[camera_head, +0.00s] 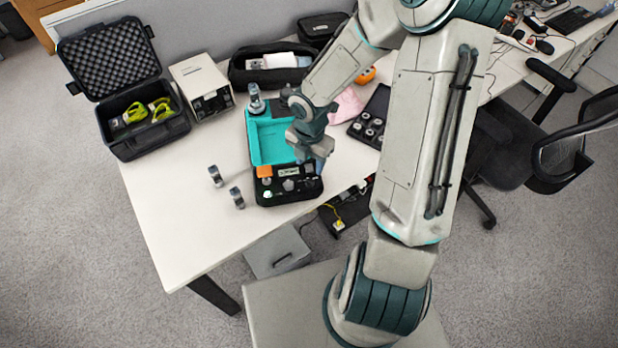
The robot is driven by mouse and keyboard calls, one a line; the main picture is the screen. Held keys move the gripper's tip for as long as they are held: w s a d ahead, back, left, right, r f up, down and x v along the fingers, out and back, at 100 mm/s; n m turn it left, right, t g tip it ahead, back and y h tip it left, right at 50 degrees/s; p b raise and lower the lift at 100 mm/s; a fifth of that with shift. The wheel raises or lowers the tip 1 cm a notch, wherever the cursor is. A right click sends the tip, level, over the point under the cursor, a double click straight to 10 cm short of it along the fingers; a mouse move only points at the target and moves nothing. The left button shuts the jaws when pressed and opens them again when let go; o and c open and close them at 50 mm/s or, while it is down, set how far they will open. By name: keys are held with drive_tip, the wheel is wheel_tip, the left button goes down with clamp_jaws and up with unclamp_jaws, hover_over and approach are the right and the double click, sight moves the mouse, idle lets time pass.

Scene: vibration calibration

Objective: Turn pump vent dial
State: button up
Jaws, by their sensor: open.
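A teal device or case (258,133) with a black front panel (277,200) sits near the table's front edge. The panel carries an orange block (264,171) and small pale fittings (288,185). I cannot make out which of these is the vent dial; it may be hidden or too small. My gripper (319,160) is open and points down over the right side of the teal case, close to the panel's back right corner. My wrist hides part of the case's right edge. I cannot tell whether the fingers touch anything.
Small metal cylinders (215,176) (238,197) stand left of the panel; another (256,99) stands at the case's back. An open black foam case (148,130), a beige box (201,84) and a black tray of round parts (373,121) surround it. The table's front left is clear.

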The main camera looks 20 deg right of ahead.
sight(310, 180)
wheel_tip(310, 180, down, 8)
drive_tip(key=shift+f+b, duration=0.1)
drive_tip(key=shift+b, duration=0.75)
drive_tip(key=shift+c, duration=0.2)
drive_tip(key=c, duration=0.9)
